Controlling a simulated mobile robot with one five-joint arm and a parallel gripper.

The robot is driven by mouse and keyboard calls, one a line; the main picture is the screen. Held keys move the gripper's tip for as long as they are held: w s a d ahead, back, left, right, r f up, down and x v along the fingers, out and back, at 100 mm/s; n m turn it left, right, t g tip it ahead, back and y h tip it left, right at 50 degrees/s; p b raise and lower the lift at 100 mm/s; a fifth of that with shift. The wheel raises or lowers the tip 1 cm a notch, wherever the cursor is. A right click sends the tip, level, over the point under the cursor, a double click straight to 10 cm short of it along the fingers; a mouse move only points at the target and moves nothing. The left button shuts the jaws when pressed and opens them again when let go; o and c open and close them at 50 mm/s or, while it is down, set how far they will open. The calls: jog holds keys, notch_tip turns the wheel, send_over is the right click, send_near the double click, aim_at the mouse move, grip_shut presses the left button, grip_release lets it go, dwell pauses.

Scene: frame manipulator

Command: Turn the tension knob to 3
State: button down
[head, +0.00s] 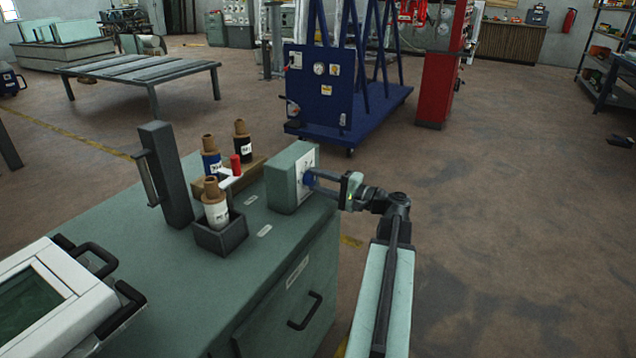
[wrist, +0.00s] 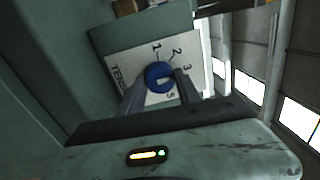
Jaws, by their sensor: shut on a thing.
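The tension knob (wrist: 159,76) is a blue round knob on a white dial plate (wrist: 125,55). The plate shows the numbers 1, 2, 3 and 5 and part of the word "TENS"; the rest is hidden by my gripper. My gripper (wrist: 160,88) is shut on the knob, with one finger on each side. I cannot tell which number the knob points to. In the head view, the knob (head: 308,179) is on the right face of a grey-green box (head: 287,180), and my gripper (head: 313,181) reaches it from the right.
The box stands at the right edge of a green cabinet top (head: 255,250). Thread spools (head: 216,205) in holders and a dark upright post (head: 165,175) stand to its left. A white-framed unit (head: 65,290) is at the front left.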

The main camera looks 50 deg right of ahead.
jog(key=shift+f, duration=0.1)
jog(key=c, duration=0.8)
grip_release()
jog(key=shift+c, duration=0.2)
jog(key=v, duration=0.8)
